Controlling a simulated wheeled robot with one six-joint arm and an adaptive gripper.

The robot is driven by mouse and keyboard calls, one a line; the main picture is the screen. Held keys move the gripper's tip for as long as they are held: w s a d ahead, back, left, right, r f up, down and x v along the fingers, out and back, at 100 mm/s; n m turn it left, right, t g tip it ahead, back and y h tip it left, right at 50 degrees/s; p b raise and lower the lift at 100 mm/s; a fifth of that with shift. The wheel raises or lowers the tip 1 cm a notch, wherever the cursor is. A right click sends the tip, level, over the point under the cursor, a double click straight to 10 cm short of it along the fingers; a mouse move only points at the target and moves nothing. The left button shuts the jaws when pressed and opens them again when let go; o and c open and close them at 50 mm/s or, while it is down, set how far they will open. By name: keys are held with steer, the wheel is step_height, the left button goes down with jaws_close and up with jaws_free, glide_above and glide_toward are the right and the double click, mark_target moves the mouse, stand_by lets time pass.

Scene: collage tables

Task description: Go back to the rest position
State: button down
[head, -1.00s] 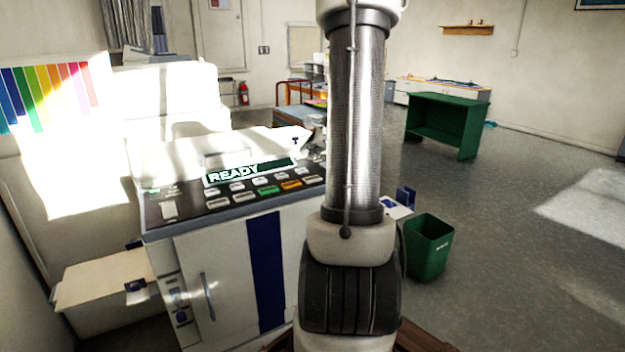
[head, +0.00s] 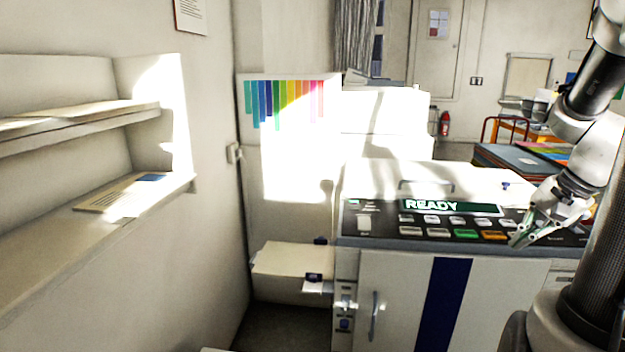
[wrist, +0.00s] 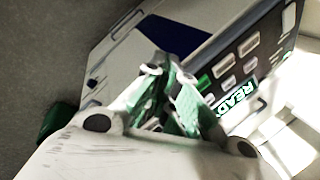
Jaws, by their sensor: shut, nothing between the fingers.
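My gripper (head: 524,238) is at the right in the head view, on a raised, folded arm. It appears in front of the right end of the copier's button panel (head: 440,222). Its fingers are closed together with nothing between them. The wrist view shows the green-and-grey fingers (wrist: 178,112) with the copier beyond them, tilted in the picture. I cannot tell the exact gap between fingertips and panel.
The copier (head: 400,300) with a READY display (head: 450,207) stands ahead. A side tray (head: 290,268) juts out at its left. Wall shelves (head: 110,205) are close on the left. A table with coloured sheets (head: 525,158) stands behind at the right.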

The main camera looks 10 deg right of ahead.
steer(key=s+a+r+n+h, duration=0.1)
steer(key=s+a+r+n, duration=0.3)
steer(key=a+n, duration=0.2)
steer(key=s+a+r+n+h, duration=0.1)
steer(key=s+a+r+n, duration=0.3)
steer(key=a+n, duration=0.3)
steer(key=shift+s+a+t, duration=0.25)
steer(key=shift+s+t, duration=0.05)
steer(key=shift+s, duration=0.15)
